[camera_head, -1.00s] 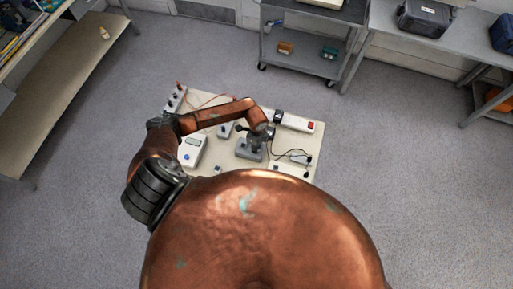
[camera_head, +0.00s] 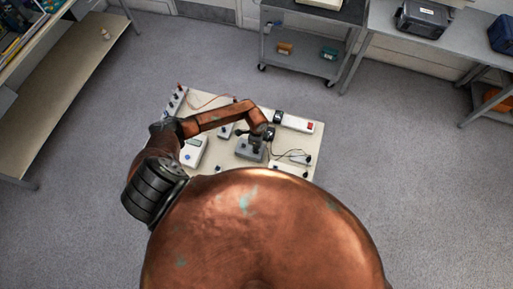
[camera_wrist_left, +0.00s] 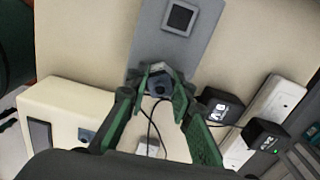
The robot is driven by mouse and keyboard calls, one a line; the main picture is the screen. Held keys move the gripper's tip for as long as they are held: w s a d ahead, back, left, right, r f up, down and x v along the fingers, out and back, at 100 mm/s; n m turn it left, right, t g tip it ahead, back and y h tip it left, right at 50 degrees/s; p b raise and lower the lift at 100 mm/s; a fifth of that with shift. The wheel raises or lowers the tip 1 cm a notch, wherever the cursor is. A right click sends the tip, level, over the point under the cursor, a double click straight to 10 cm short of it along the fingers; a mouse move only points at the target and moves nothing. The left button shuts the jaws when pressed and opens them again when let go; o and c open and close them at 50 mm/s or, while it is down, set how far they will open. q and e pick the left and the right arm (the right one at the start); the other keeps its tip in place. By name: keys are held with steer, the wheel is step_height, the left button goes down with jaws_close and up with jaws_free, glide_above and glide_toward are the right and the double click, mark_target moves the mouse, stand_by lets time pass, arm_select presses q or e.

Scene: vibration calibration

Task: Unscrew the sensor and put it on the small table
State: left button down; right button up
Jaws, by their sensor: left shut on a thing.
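My left gripper (camera_wrist_left: 158,98) is shut on the sensor (camera_wrist_left: 158,86), a small dark round part with a metal top, in the left wrist view. The sensor is at the lower end of a grey block (camera_wrist_left: 152,45) that carries a dark square on its face. A thin black cable runs down from the sensor. In the head view my left gripper (camera_head: 257,145) is over the grey block (camera_head: 246,152) on the small table (camera_head: 225,162); the sensor is too small to make out there. I cannot tell whether the sensor is still screwed in. My right gripper is not in view.
On the small table are a white meter box (camera_head: 194,152), a white power strip (camera_head: 293,122) and black adapters (camera_wrist_left: 220,106). A grey cart (camera_head: 305,48) stands behind. A workbench (camera_head: 75,90) is on the left. Free floor surrounds the table.

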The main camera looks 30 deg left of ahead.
arm_select(q)
steer(key=shift+s+f+n+p, duration=0.2)
steer(key=shift+n+p, duration=0.3)
steer(key=shift+n, duration=0.2)
steer(key=c, duration=2)
jaws_free()
steer(key=o, duration=0.4)
steer(key=shift+w+r, duration=0.1)
steer(key=shift+w, duration=0.05)
steer(key=shift+c, duration=0.3)
steer(key=shift+m+b, duration=0.5)
steer(key=shift+m, duration=1.6)
